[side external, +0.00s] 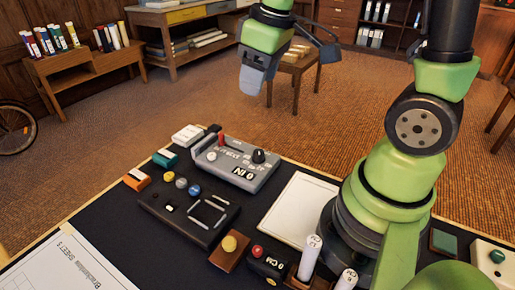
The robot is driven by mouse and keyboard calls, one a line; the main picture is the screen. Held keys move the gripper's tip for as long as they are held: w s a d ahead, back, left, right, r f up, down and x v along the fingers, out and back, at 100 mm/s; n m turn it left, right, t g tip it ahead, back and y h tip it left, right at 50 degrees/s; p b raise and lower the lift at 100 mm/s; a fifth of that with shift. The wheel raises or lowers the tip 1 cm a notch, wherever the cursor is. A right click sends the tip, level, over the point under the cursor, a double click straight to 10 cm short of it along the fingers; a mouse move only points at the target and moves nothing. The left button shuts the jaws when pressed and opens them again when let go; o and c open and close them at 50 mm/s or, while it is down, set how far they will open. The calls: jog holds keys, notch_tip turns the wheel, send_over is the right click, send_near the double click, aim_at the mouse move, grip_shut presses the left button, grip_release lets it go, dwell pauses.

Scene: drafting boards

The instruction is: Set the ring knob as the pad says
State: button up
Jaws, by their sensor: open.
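My gripper (254,82) hangs in the upper middle of the side external view, high above and behind the board, touching nothing. It is open and empty. A grey box (232,174) at the back of the dark board carries a black round knob (259,156), a red part at its left end and printed lettering too small to read surely. I cannot tell whether this knob is the ring knob. A dark panel (165,222) in front has round buttons and a pale segmented outline. A blank-looking white pad (299,207) lies right of it; I see no writing on it.
Small white, green and orange blocks (137,180) line the board's left edge. A printed sheet (68,264) lies front left.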

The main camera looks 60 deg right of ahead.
aim_at(259, 151)
jog(key=w+d+f+n+g, duration=0.1)
jog(key=f, duration=0.5)
jog(key=d+f+n+g, duration=0.1)
jog(key=d+f, duration=0.1)
jog(key=f, duration=0.5)
jog(key=w+d+f+n, duration=0.1)
jog(key=f, duration=0.6)
jog(key=shift+w+d+f+n+g, duration=0.15)
jog(key=shift+w+f+n+g, duration=0.05)
jog(key=shift+w+n+g, duration=0.2)
jog(key=shift+c, duration=0.3)
jog(key=c, duration=0.9)
